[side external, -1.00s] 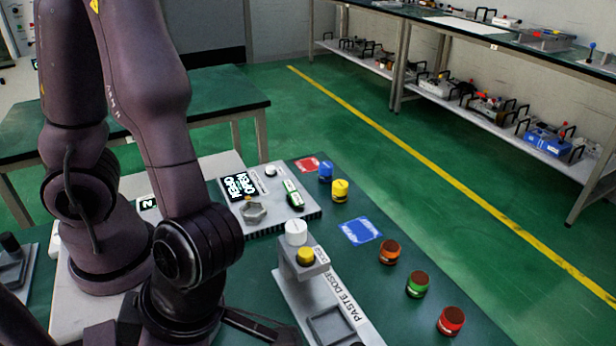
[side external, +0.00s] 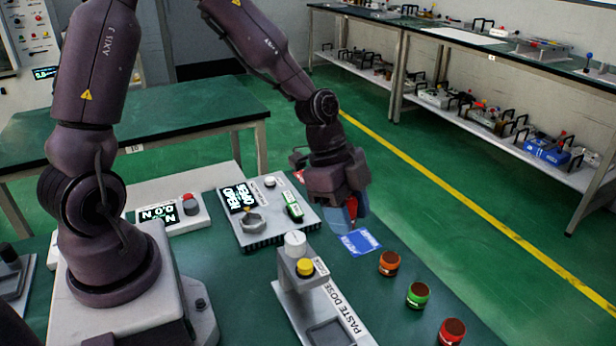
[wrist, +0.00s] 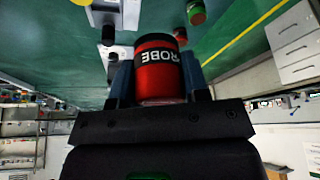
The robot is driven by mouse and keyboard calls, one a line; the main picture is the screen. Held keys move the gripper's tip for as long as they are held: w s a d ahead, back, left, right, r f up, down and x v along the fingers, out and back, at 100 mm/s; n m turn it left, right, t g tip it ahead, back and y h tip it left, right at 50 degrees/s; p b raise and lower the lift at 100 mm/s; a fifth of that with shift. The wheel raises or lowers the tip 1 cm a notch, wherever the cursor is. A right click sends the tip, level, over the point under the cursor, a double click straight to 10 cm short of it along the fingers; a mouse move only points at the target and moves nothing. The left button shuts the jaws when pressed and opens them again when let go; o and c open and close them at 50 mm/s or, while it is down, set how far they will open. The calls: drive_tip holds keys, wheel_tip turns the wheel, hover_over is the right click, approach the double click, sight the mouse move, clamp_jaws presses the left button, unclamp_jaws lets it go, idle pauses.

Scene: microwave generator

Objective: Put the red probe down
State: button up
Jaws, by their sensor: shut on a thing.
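The red probe (wrist: 157,84) fills the middle of the wrist view, a red cylinder with a dark band on which "ROBE" can be read. In the side view my gripper (side external: 345,212) is low over the far end of the green bench, just beyond the blue printed card (side external: 360,242). A red-orange part of the probe (side external: 352,207) shows between its fingers. Whether the probe's lower end touches the bench cannot be told. A red patch (side external: 298,176) shows left of the gripper, mostly hidden.
An orange jar (side external: 389,263), a green jar (side external: 419,295) and a red jar (side external: 452,331) stand along the right. The paste dose stand (side external: 318,300) is in front. A grey panel (side external: 268,232) with a hex nest lies left of the gripper.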

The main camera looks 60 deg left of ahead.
drive_tip(key=w+a+n+t+y, duration=0.2)
drive_tip(key=a+n+y, duration=0.4)
drive_tip(key=a+n, duration=2)
drive_tip(key=w+a+f+m, duration=0.2)
drive_tip(key=w+a+f, duration=0.1)
drive_tip(key=a+f, duration=0.1)
drive_tip(key=w+a+f+m, duration=0.3)
drive_tip(key=w+a+f, duration=0.1)
drive_tip(key=a+f, duration=0.1)
drive_tip(key=w+a+f+m, duration=0.2)
drive_tip(key=w+a+f, duration=0.2)
drive_tip(key=a+f, duration=0.1)
drive_tip(key=shift+w+a, duration=0.15)
drive_tip(key=shift+a, duration=0.1)
drive_tip(key=shift+w+f, duration=0.1)
drive_tip(key=shift+f, duration=1.55)
